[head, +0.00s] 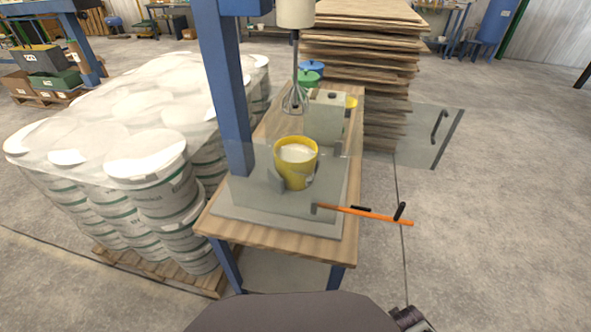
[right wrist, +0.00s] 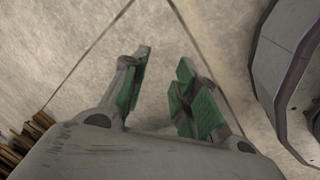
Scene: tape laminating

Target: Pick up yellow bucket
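The yellow bucket (head: 293,172) stands upright on the wooden workbench, on a grey base plate (head: 275,220), under a hanging whisk-like mixer (head: 296,98). It holds a pale, whitish content. A clear panel appears to stand in front of its lower part. My right gripper (right wrist: 165,62) has green finger pads, set apart with nothing between them, over bare concrete floor in the right wrist view. It is away from the bucket. My left gripper is in neither view.
A blue post (head: 226,90) rises beside the bucket. An orange bar with a black handle (head: 365,213) sticks out past the bench's right side. Wrapped white pails (head: 100,150) fill the left. A clear door with handle (head: 432,135) stands open at right.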

